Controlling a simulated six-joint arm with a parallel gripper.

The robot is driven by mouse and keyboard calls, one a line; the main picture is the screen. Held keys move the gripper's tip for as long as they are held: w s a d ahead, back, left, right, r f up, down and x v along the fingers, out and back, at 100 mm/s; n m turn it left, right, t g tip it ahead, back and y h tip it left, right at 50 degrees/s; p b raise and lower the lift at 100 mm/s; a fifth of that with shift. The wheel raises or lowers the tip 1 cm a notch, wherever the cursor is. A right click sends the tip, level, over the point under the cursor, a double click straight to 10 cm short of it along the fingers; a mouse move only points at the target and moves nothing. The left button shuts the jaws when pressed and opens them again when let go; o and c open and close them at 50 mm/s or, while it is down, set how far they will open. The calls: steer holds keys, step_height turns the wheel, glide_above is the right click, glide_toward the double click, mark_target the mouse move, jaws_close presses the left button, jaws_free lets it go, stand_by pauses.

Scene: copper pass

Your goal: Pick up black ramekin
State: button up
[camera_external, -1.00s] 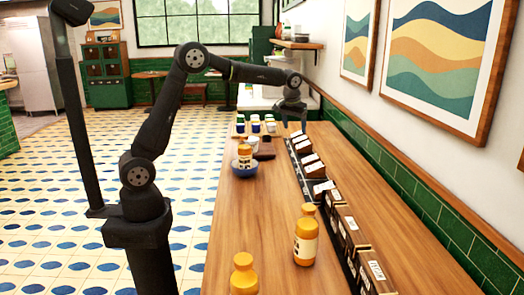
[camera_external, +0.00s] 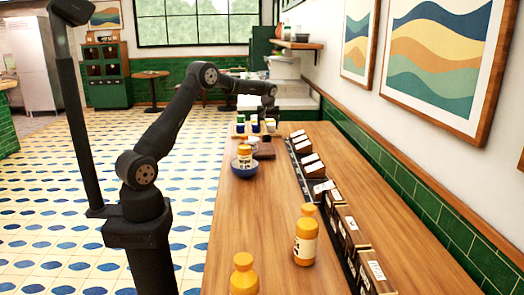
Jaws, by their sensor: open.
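My gripper (camera_external: 270,112) is at the far end of the wooden counter, pointing down just above a group of small cups (camera_external: 255,127). It is small and dark in this view, and its fingertips are hard to make out; it is open. I see no object clearly held in it. I cannot pick out the black ramekin for sure; it may be among the small dark things near the cups or hidden by my gripper.
A blue bowl (camera_external: 244,169) with an orange-capped jar (camera_external: 244,153) in it stands nearer, beside a dark brown board (camera_external: 264,152). Two orange bottles (camera_external: 305,240) (camera_external: 243,275) stand at the front. A row of labelled boxes (camera_external: 348,230) runs along the right. The middle counter is clear.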

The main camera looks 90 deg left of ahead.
mark_target(267, 136)
steer(key=x, duration=0.3)
steer(key=shift+f, duration=0.1)
steer(key=shift+s+a+x, duration=0.1)
steer(key=shift+x, duration=0.8)
steer(key=shift+s+a+x, duration=0.15)
steer(key=shift+x, duration=0.75)
steer(key=shift+s+a+x, duration=0.1)
steer(key=shift+x, duration=0.85)
steer(key=c, duration=1.1)
